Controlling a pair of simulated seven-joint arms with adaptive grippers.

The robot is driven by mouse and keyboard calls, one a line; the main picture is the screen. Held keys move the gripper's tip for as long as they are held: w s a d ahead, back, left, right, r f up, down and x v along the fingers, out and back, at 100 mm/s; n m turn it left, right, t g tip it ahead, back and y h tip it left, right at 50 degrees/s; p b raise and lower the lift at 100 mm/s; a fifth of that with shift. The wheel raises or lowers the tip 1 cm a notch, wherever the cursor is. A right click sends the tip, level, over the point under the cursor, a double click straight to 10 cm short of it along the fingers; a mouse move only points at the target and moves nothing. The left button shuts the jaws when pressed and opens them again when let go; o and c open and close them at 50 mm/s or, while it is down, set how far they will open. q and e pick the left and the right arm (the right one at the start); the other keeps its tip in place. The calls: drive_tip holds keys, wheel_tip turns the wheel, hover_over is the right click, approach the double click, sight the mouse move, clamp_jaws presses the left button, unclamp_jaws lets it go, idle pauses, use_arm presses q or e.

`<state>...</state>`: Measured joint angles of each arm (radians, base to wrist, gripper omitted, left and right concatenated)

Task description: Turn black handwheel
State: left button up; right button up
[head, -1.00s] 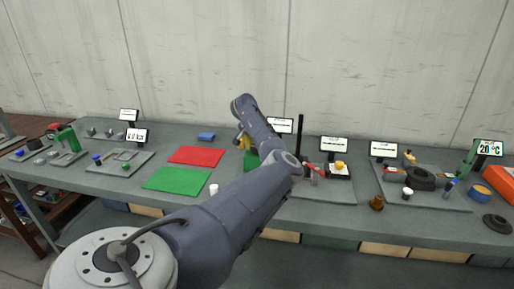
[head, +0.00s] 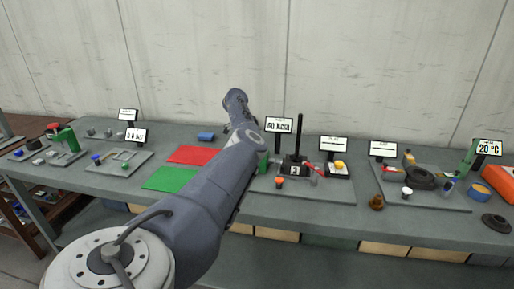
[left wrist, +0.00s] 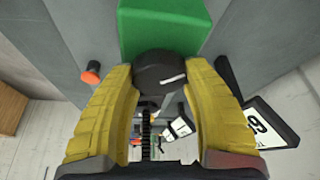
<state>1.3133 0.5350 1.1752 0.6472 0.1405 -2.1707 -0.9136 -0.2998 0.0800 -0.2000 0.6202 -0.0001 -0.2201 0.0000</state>
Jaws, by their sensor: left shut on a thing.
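The black handwheel (left wrist: 168,72) shows in the left wrist view, with a white mark on its face, in front of a green block (left wrist: 165,22). My left gripper's (left wrist: 160,76) yellow fingers are closed around it, one on each side. In the head view the green block (head: 263,161) shows partly beside my left arm. The arm hides the handwheel and the fingers there. My right gripper is in neither view.
A black post (head: 299,138) with a small display (head: 294,170) and an orange knob (head: 280,181) stands right of my arm. Red (head: 204,155) and green (head: 170,179) mats lie to the left. A dark ring (head: 421,178) and brown cup (head: 376,202) are farther right.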

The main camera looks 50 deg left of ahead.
use_arm(q)
drive_tip(key=shift+s+f+m+g, duration=0.15)
drive_tip(key=shift+m+g, duration=0.15)
drive_tip(key=shift+m, duration=0.5)
drive_tip(key=shift+d+m+h, duration=0.1)
drive_tip(key=shift+m+h, duration=0.2)
drive_tip(key=shift+m, duration=0.1)
drive_tip(key=o, duration=1.2)
drive_tip(key=v, duration=1.2)
drive_tip(key=shift+w, duration=0.25)
